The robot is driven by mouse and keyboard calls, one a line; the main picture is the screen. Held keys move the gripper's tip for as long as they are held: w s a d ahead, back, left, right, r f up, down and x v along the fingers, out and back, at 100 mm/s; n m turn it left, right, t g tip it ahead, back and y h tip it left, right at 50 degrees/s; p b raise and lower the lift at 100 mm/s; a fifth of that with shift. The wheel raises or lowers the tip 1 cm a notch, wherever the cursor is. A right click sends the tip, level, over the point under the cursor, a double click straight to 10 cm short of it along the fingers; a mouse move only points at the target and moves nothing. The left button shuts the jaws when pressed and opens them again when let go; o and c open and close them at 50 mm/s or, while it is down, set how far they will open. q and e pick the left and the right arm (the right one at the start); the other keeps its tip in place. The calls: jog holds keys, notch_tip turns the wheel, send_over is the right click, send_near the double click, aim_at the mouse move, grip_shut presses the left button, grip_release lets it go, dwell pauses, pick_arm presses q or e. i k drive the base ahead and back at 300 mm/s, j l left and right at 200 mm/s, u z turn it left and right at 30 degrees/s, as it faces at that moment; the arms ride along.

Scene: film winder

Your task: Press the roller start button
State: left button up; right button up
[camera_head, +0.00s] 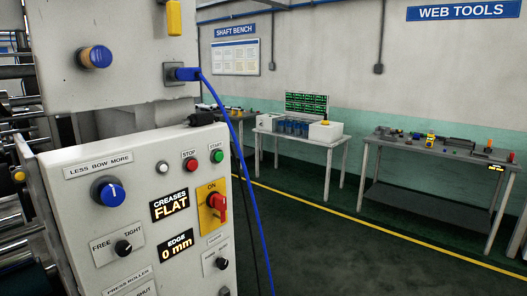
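The green start button (217,156) sits under a START label at the upper right of the white control panel (95,225). The red stop button (190,165) is just left of it, under a STOP label. A small white button or lamp (162,167) is further left. None of these is covered by anything. Which of them is tied to the roller is not written beside them. Neither of my grippers is in the head view.
The panel also bears a blue knob (110,193), black knobs and a red switch (217,206) on yellow. A blue cable (232,125) hangs past its right edge. Rollers (15,165) lie at the left. Benches stand behind, with open floor (320,250) between.

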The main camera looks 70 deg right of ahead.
aim_at(218, 156)
jog(key=z, duration=1.8)
